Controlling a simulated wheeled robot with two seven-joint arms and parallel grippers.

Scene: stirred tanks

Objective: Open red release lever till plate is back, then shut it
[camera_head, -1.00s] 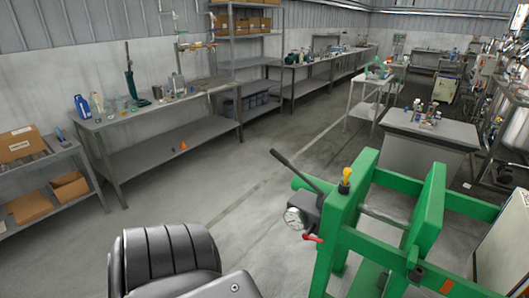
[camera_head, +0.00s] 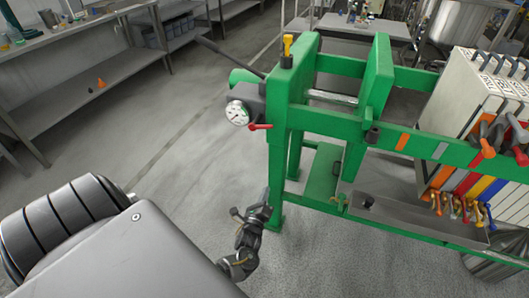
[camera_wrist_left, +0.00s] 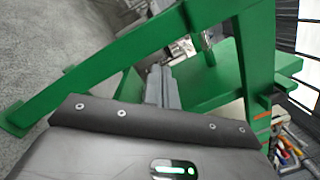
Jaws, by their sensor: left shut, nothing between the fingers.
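The red release lever (camera_head: 259,126) sticks out sideways from the dark pump block beside a round gauge (camera_head: 238,112), on the left end of the green press frame (camera_head: 279,150). The green plate (camera_head: 377,75) stands upright, apart from the left end frame, with a metal rod (camera_head: 333,97) between them. My left gripper (camera_head: 264,197) is low in front of the frame's left leg, below the red lever and apart from it. Its fingers are together and empty; they also show in the left wrist view (camera_wrist_left: 160,78) near green beams. My right gripper is not seen.
A long black pump handle (camera_head: 230,55) slants up left from the block. A yellow knob (camera_head: 287,45) tops the frame. White filter plates (camera_head: 480,90) with coloured taps stand at right. A bench (camera_head: 85,80) lies at left; the floor between is open.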

